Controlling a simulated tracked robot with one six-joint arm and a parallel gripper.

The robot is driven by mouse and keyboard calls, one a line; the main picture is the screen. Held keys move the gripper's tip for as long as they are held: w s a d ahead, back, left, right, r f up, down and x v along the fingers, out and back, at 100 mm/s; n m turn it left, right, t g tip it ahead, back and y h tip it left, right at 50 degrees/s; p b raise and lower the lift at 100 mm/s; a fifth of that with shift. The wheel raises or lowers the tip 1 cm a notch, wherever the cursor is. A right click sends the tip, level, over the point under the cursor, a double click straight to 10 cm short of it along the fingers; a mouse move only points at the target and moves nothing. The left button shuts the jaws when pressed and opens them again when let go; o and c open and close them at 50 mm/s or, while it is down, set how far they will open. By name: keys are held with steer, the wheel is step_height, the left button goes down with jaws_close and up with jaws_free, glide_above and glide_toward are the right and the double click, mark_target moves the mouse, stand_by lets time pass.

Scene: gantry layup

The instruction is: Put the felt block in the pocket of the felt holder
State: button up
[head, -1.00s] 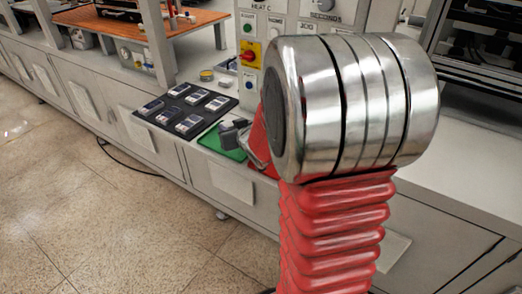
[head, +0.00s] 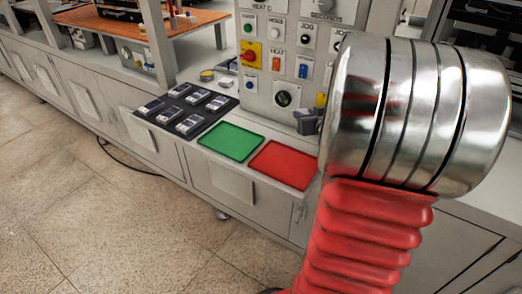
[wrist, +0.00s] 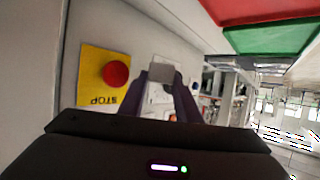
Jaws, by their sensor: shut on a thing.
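My gripper (head: 304,121) shows in the head view as a small dark shape in front of the control panel, right of the round black dial and partly hidden by my arm. In the wrist view my gripper (wrist: 162,78) has its two purple fingers shut on a pale grey block (wrist: 163,69), which I take as the felt block. The block sits at the fingertips, clear of any surface I can see. I cannot make out the felt holder or its pocket in either view.
A green tray (head: 230,142) and a red tray (head: 283,165) lie empty on the bench. A black mat (head: 186,130) with several small devices lies left of them. The control panel (head: 289,116) with a red stop button (head: 248,57) rises behind. My arm covers the right side.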

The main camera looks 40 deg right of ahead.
glide_above(301, 148)
steer(key=shift+w+d+f, duration=0.1)
steer(key=shift+d+f, duration=0.05)
steer(key=shift+f, duration=2.75)
steer(key=shift+f, duration=0.1)
steer(key=shift+f, duration=2)
steer(key=shift+f, duration=0.1)
steer(key=o, duration=1)
steer(key=shift+r, duration=0.2)
